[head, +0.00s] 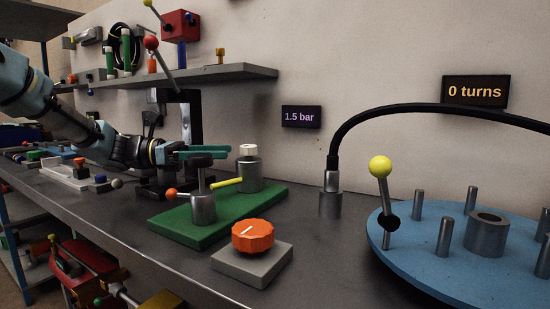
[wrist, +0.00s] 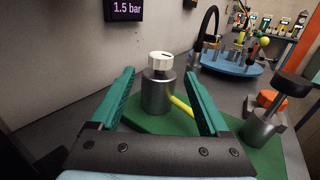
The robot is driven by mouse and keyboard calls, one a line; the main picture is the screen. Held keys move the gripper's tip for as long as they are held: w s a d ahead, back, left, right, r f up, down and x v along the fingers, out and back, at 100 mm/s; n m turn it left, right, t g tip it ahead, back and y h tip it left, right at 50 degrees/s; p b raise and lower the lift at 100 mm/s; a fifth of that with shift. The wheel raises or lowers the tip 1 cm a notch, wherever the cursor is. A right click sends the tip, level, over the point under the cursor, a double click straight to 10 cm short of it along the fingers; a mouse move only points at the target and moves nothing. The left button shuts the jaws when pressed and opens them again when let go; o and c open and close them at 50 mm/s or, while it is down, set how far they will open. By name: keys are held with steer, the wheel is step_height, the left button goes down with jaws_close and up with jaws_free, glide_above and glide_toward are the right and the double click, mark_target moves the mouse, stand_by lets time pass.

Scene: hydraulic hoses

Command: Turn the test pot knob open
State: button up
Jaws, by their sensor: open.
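A grey metal pot (head: 249,175) stands upright on a green base plate (head: 185,235). On its top sits a white knob (head: 248,150) with a dark mark. In the wrist view the white knob (wrist: 161,65) and the pot (wrist: 158,95) lie ahead, between my fingers as seen. A yellow rod (wrist: 182,106) slants off beside the pot. My gripper (wrist: 160,80) is open and empty, its two green fingers pointing toward the pot. In the head view my gripper (head: 228,150) is left of the white knob, at about its height. I cannot tell whether anything touches.
A second grey cylinder (head: 203,208) with a black top stands on the plate's near side. An orange knob (head: 252,236) on a grey block is in front. A display (head: 301,117) reads 1.5 bar. A hose fitting (head: 330,195) and blue disc (head: 420,265) stand to the right.

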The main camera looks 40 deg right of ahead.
mark_target(249, 150)
steer(key=x, duration=1)
steer(key=shift+s+b, duration=0.1)
steer(key=shift+b, duration=0.25)
jaws_close()
